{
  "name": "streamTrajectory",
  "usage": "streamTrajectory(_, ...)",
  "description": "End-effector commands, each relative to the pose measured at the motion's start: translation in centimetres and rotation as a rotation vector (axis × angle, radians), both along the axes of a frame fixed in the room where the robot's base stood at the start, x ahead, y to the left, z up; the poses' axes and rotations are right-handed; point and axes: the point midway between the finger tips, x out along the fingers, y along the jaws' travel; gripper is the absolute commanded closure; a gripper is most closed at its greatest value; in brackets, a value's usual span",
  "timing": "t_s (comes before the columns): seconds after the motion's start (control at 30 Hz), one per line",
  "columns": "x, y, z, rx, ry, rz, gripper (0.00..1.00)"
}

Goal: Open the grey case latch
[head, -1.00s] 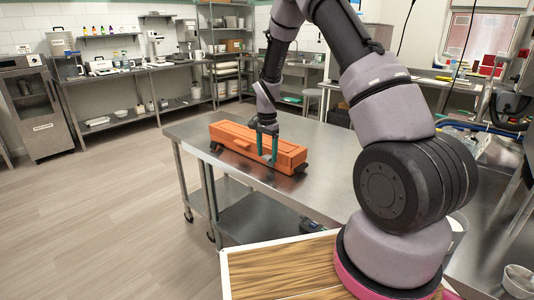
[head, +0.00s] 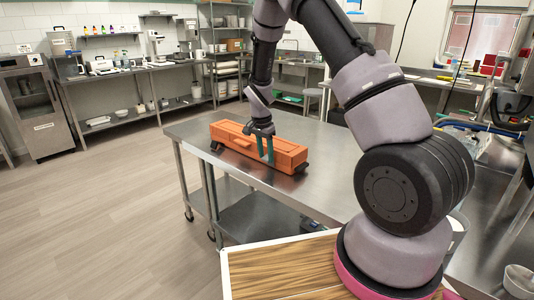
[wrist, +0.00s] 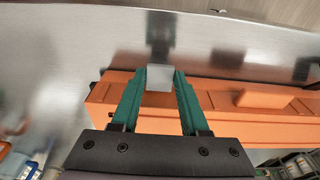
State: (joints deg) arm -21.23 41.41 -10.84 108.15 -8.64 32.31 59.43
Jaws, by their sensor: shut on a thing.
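The long orange case (head: 285,155) lies on the steel table, its lid down as far as I can see. It also shows in the wrist view (wrist: 235,115), running across the picture. The grey latch (wrist: 160,84) is a small light grey block at the case's far edge in the wrist view. My gripper (wrist: 160,73) has its two green fingers on either side of the latch, shut on it. In the head view my gripper (head: 266,149) points down at the right part of the case; the latch is hidden there.
The steel table (head: 325,150) has bare top to the right of and behind the case. Dark feet or brackets (head: 301,167) show at the case's end. A wood-topped surface (head: 285,268) is at the front. Shelves and counters stand far back.

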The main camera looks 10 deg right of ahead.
Motion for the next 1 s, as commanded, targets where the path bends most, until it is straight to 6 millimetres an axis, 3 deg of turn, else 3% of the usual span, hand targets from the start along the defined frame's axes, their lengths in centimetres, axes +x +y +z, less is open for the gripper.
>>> streamTrajectory(1.0, -2.1, 3.2, -3.7, -0.601, -0.437, 0.01, 1.0)
